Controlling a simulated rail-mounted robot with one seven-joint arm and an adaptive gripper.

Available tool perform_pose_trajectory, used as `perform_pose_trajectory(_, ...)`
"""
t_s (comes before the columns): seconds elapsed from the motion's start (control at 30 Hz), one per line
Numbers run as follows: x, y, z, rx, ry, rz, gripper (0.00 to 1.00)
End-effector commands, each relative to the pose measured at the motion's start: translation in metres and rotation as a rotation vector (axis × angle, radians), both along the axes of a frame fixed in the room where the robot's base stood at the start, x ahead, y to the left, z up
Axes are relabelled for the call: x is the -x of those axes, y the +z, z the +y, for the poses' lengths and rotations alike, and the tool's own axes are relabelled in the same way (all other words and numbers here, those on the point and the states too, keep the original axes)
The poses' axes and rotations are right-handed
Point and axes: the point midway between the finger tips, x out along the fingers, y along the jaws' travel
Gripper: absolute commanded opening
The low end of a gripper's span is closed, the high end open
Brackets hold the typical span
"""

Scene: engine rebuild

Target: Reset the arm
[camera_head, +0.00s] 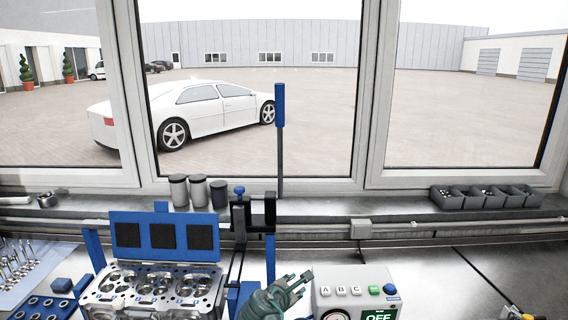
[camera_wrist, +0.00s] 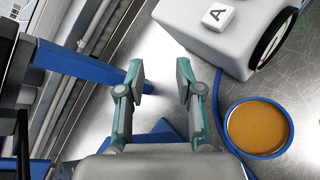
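My gripper (camera_head: 297,284) is at the bottom middle of the head view, between the blue-framed press and the control box. In the wrist view my gripper (camera_wrist: 160,84) has its two teal-and-grey fingers apart, with nothing between them. Past the fingertips are the bare metal bench top and a blue bar at the left. My arm comes in from the bottom edge of the head view.
The control box (camera_head: 352,287) with A, B, C buttons and an OFF display stands just right of my gripper. The cylinder head (camera_head: 152,288) and blue press (camera_head: 241,215) are at left. A round amber-filled dish (camera_wrist: 258,127) lies on the bench. Grey bins (camera_head: 484,199) line the sill.

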Motion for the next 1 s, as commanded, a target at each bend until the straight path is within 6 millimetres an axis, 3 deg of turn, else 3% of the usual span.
perform_pose_trajectory(0.5,-0.019,0.005,-0.013,-0.086,-0.056,-0.033,0.35)
perform_pose_trajectory(1.0,-0.021,0.006,-0.015,-0.097,-0.063,-0.038,0.35)
